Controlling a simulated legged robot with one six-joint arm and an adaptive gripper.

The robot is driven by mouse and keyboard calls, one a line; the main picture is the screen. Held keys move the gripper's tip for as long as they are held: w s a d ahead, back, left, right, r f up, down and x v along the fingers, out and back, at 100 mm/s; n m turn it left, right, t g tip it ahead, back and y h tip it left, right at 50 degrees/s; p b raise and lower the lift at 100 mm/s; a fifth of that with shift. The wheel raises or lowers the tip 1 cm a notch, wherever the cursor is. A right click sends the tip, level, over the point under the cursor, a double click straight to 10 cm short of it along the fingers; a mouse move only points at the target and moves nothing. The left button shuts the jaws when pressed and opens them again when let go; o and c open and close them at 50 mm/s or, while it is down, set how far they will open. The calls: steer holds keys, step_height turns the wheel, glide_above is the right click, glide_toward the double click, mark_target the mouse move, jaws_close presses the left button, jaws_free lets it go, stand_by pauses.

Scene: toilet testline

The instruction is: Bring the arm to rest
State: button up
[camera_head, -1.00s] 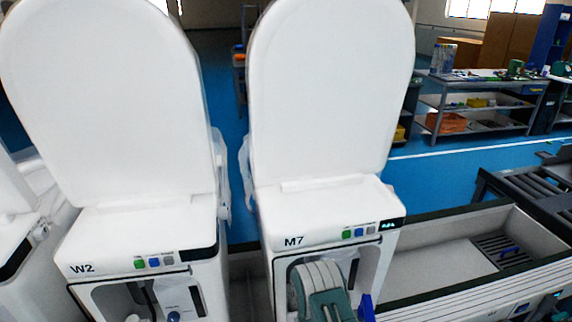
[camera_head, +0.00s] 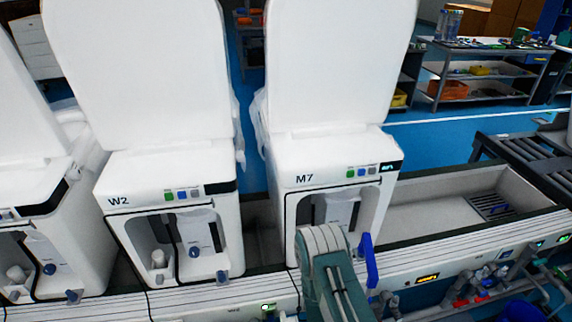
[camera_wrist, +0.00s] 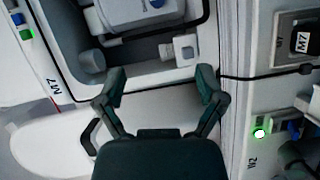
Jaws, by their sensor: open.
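My gripper (camera_wrist: 161,72) is open, with two dark fingers spread apart and nothing between them in the wrist view. It is in front of the recessed bay (camera_wrist: 130,62) of a white unit. My arm (camera_head: 333,275), grey-green and white, rises from the bottom of the head view in front of the white unit marked M7 (camera_head: 325,160). It covers part of that unit's bay. The gripper's fingers cannot be made out in the head view.
White unit W2 (camera_head: 165,185) stands left of M7, both with tall raised lids. A blue handle (camera_head: 370,260) is beside my arm. Pipes and valves (camera_head: 490,285) run below. Shelves (camera_head: 480,65) stand behind on blue floor.

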steer(key=w+a+r+m+g+y, duration=0.1)
steer(key=w+r+m+g, duration=0.3)
steer(key=w+r, duration=0.7)
steer(key=s+r+m+g+y, duration=0.1)
steer(key=s+r+m, duration=0.1)
steer(key=r, duration=0.6)
steer(key=s+r+m+g+y, duration=0.1)
steer(key=s+r+m, duration=0.1)
steer(key=r, duration=0.5)
steer(key=s+r+m+g+y, duration=0.1)
steer(key=s+r+m+g, duration=0.15)
steer(key=s+r, duration=0.85)
steer(key=s+d+r+m+g, duration=0.1)
steer(key=s+r, duration=0.1)
steer(key=s, duration=0.6)
steer(key=s+d+r+m+g, duration=0.2)
steer(key=s+r, duration=0.1)
steer(key=s, duration=0.5)
steer(key=shift+s+r+h, duration=0.15)
steer(key=shift+s+h, duration=0.15)
steer(key=shift+m, duration=0.25)
